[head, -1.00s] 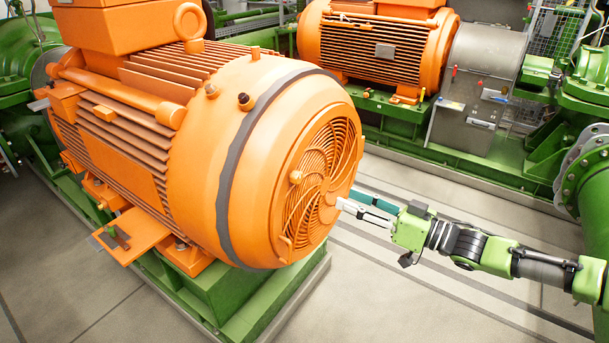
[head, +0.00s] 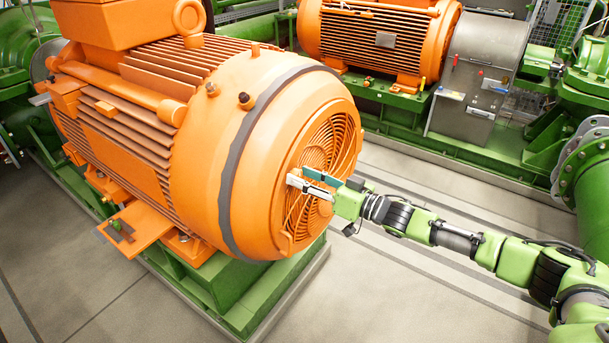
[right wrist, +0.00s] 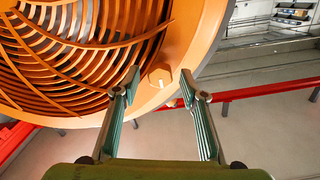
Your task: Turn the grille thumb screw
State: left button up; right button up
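The grille (head: 328,150) is the round orange louvred cover on the end of the near orange motor (head: 195,140). It also fills the upper left of the right wrist view (right wrist: 65,60). The thumb screw (right wrist: 160,76) is a small orange hex-shaped knob on the grille's rim. My right gripper (head: 298,178) is open in front of the rim, its fingers pointing at it. In the right wrist view the screw appears between the two separated fingertips (right wrist: 159,73), with a gap on each side. In the head view the fingers cover the screw. My left gripper is not in view.
A second orange motor (head: 375,40) and a grey metal housing (head: 480,60) stand behind on a green base. A green flanged pipe (head: 585,180) stands at the right. The floor (head: 430,180) between the machines is clear.

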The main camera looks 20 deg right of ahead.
jog(key=c, duration=1.1)
jog(key=shift+n, duration=0.4)
jog(key=n+b, duration=0.1)
jog(key=n, duration=0.3)
jog(key=shift+n, duration=0.3)
jog(key=n+b, duration=0.2)
jog(key=n, duration=0.3)
jog(key=shift+a+n, duration=0.1)
jog(key=shift+n, duration=0.2)
jog(key=n+b, duration=0.2)
jog(key=n, duration=0.4)
jog(key=shift+f, duration=0.1)
jog(key=n+b, duration=0.2)
jog(key=n, duration=0.4)
jog(key=shift+s+n, duration=0.1)
jog(key=shift+n, duration=0.3)
